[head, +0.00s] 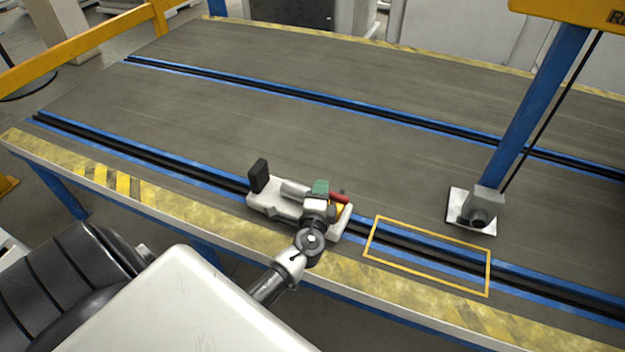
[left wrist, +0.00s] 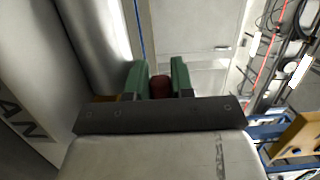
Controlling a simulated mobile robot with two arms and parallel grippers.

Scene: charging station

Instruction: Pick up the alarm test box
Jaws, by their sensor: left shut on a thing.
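My left gripper (head: 331,196) is low over the near side of the conveyor, at the front blue rail. Its two green fingers also show in the left wrist view (left wrist: 160,78), with a dark red thing between them. I take this to be the alarm test box (left wrist: 161,88); only a small part shows, since the fingers and dark bar cover the rest. In the head view a bit of the red box (head: 339,198) shows beside a green finger. I cannot tell whether it touches the conveyor. My right gripper is not in view.
A yellow-outlined rectangle (head: 488,274) lies on the conveyor (head: 400,185) to the right of the gripper. Beyond it a blue post (head: 535,95) stands with a grey foot on a white plate (head: 458,229). A yellow railing (head: 85,48) is at the far left. The conveyor's middle is clear.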

